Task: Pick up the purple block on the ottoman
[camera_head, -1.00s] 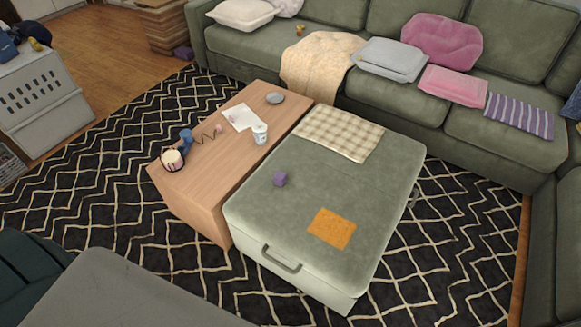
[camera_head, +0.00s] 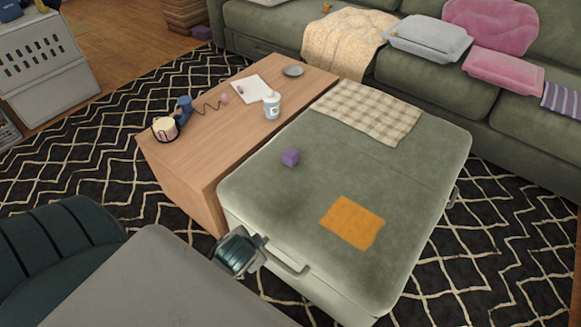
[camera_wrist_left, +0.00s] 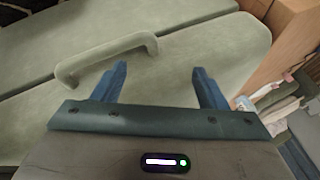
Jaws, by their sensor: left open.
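The small purple block (camera_head: 290,157) sits on top of the green ottoman (camera_head: 420,165), left of its middle in the head view. My left gripper (camera_head: 258,246) is at the ottoman's near left edge, beside the handle, apart from the block. In the left wrist view its two blue fingers (camera_wrist_left: 158,68) are spread with nothing between them but the ottoman's green surface (camera_wrist_left: 200,40). The block does not show in the left wrist view. My right gripper is not in view.
An orange cloth (camera_head: 352,222) and a checkered cloth (camera_head: 368,112) lie on the ottoman. The ottoman's handle (camera_head: 287,261) sticks out near my gripper. A wooden table (camera_head: 205,160) with a white cup (camera_head: 271,105) adjoins the ottoman. The top around the block is clear.

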